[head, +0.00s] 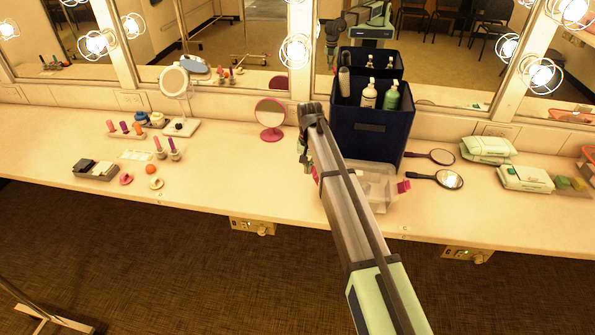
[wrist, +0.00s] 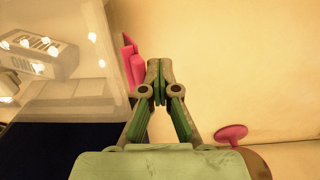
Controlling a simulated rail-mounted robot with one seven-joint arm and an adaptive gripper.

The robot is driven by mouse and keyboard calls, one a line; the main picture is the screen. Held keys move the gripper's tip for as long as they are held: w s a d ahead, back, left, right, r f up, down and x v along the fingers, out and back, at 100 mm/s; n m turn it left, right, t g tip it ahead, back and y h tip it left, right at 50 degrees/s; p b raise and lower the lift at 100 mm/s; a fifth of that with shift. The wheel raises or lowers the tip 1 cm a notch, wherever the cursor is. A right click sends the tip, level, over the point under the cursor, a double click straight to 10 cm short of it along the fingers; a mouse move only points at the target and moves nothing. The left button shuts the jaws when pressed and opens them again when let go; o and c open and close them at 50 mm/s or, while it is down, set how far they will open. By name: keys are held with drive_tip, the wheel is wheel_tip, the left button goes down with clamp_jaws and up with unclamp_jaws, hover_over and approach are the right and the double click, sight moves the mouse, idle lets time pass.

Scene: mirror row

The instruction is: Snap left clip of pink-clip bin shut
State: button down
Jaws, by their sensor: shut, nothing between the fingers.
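The clear pink-clip bin (head: 379,193) sits near the front of the counter, before the dark blue caddy, partly hidden by my arm. Its right clip (head: 403,186) sticks out from the right side. Its left clip (head: 316,173) shows as a little pink beside my arm. In the wrist view the bin (wrist: 75,90) fills the left, with the left clip (wrist: 132,64) standing along its edge. My gripper (wrist: 155,66) is shut and empty, its tips just right of that clip; I cannot tell if they touch. In the head view my gripper (head: 304,160) points down, left of the bin.
The dark blue caddy (head: 371,135) with bottles stands close behind the bin. A pink round mirror (head: 270,118) stands to the left; its base (wrist: 231,133) shows in the wrist view. Hand mirrors (head: 449,179) lie right.

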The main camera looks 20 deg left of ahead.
drive_tip(key=shift+d, duration=0.5)
drive_tip(key=shift+r, duration=0.15)
drive_tip(key=r+p, duration=0.1)
drive_tip(key=r, duration=0.1)
drive_tip(key=a+r+p, duration=0.1)
drive_tip(key=r+p, duration=0.1)
drive_tip(key=r, duration=0.1)
drive_tip(key=shift+r, duration=0.3)
idle(0.5)
